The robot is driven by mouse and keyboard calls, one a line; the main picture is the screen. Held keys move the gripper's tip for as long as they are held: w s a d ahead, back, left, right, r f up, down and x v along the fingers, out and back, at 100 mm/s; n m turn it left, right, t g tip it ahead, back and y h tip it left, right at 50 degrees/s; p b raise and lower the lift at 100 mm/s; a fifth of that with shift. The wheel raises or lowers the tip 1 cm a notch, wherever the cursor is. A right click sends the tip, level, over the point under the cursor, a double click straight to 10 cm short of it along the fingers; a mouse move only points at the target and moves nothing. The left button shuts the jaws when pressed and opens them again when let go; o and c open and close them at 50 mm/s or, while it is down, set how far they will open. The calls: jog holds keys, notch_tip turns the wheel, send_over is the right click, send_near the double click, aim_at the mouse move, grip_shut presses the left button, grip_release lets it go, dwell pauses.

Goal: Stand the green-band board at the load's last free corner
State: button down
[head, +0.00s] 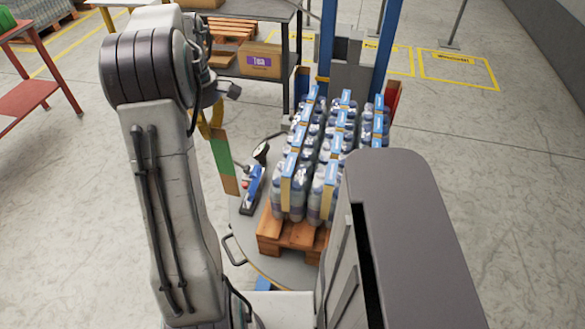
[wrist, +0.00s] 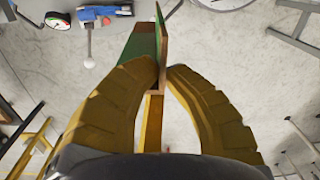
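The green-band board (head: 221,157) is a narrow brown angle-shaped strip with a green band. It hangs upright in the head view, left of the load (head: 320,160). My gripper (wrist: 162,75) is shut on it, with a yellow finger on each side; the board also shows in the wrist view (wrist: 146,48). In the head view my gripper is mostly hidden behind my arm. The load is several wrapped bottle packs with blue labels and tan strips, on a wooden pallet (head: 284,238). My own body hides the load's near right part, so I cannot tell which corner is free.
The pallet stands on a round grey turntable (head: 241,222) with a handle at its edge. A blue tool (head: 253,190) and a dial (head: 261,152) lie between board and load. A blue mast (head: 384,45) stands behind. A shelf with a Tea box (head: 260,61) is at the back.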

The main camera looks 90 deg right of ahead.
aim_at(229, 160)
jog(key=s+a+f+p, duration=0.3)
jog(key=s+f+p, duration=0.1)
jog(key=s+f, duration=0.6)
jog(key=shift+s+f, duration=0.25)
jog(key=shift+f, duration=0.15)
dwell(0.4)
jog(key=c, duration=1.4)
grip_release()
jog(key=shift+r, duration=0.2)
